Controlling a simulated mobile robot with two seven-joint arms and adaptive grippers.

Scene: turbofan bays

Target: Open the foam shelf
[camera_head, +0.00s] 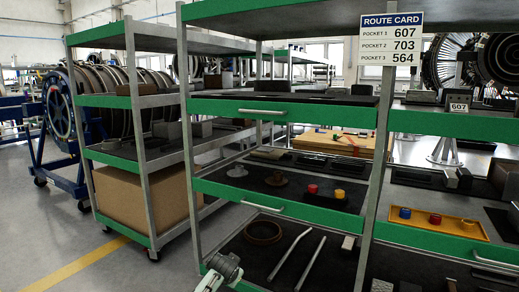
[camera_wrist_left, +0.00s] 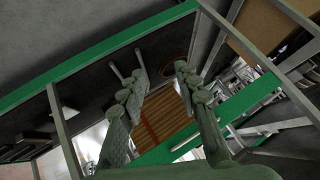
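In the head view a rack holds a green-fronted shelf (camera_head: 330,113) with a light bar handle (camera_head: 262,111) and a dark, foam-like slab (camera_head: 300,98) on it. A second green-fronted shelf (camera_head: 310,216) below also has a bar handle (camera_head: 262,207). Both fronts look in line with the rack. No label shows which is the foam shelf. A grey part of my arm shows at the bottom edge of the head view. In the left wrist view my left gripper (camera_wrist_left: 160,68) is open, with nothing between its fingers. My right gripper is not visible.
Red and yellow parts (camera_head: 312,189) sit on the second shelf; a ring (camera_head: 263,232) and rods lie lower. A route card (camera_head: 390,38) reads 607, 703, 564. A yellow tray (camera_head: 440,222) is right. Uprights (camera_head: 187,130) flank the shelves. Floor (camera_head: 60,250) at left is clear.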

